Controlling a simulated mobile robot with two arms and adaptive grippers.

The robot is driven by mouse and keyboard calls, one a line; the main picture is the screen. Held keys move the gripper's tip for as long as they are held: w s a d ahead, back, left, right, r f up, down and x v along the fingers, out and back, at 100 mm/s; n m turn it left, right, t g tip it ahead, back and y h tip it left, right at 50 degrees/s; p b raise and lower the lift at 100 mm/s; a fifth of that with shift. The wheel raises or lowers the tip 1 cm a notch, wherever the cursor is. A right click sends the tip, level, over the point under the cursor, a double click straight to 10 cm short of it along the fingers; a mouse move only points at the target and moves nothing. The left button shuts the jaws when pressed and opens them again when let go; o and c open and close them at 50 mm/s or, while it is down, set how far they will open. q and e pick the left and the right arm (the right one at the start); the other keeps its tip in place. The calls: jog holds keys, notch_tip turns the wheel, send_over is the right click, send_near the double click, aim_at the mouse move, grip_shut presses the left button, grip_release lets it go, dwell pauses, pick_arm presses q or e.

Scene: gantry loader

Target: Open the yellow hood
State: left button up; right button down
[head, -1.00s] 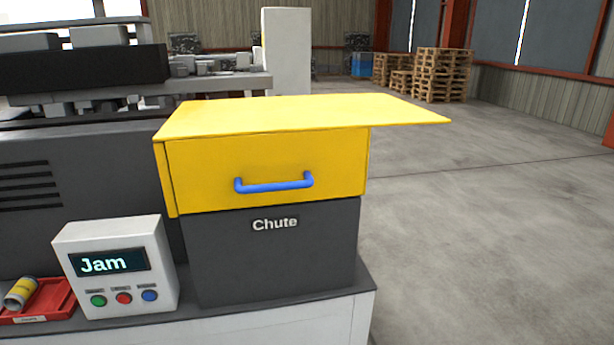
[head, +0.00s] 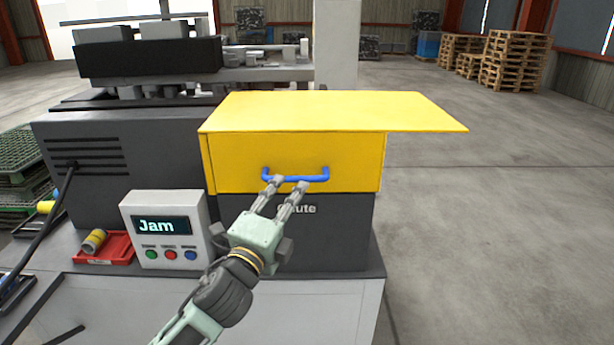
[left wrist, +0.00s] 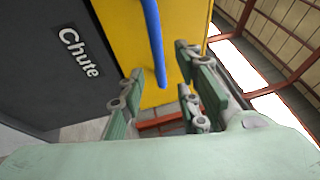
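The yellow hood (head: 230,160) sits on top of the dark grey chute (head: 345,232), with its flat top panel reaching out to the right. A blue bar handle (head: 318,178) is on its front face. My left gripper (head: 289,184) is in front of the hood, its fingertips just at or below the handle. In the left wrist view the handle (left wrist: 154,40) runs down toward the space between the open fingers (left wrist: 165,85). I cannot tell whether a finger touches it. My right gripper is not in view.
A white control box (head: 166,230) reading "Jam" stands left of the chute, beside a red tray (head: 116,250) holding a small can (head: 95,241). Pallets (head: 515,62) are stacked far right. The floor (head: 490,230) right of the machine is clear.

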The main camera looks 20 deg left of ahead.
aim_at(300, 179)
pick_arm(q)
jog(key=p+x, duration=0.1)
jog(key=x, duration=0.4)
jog(key=shift+w, duration=0.35)
jog(key=shift+w+r+p, duration=0.1)
jog(key=shift+w+p, duration=0.15)
jog(key=shift+p, duration=0.05)
jog(key=shift+w, duration=0.25)
grip_shut()
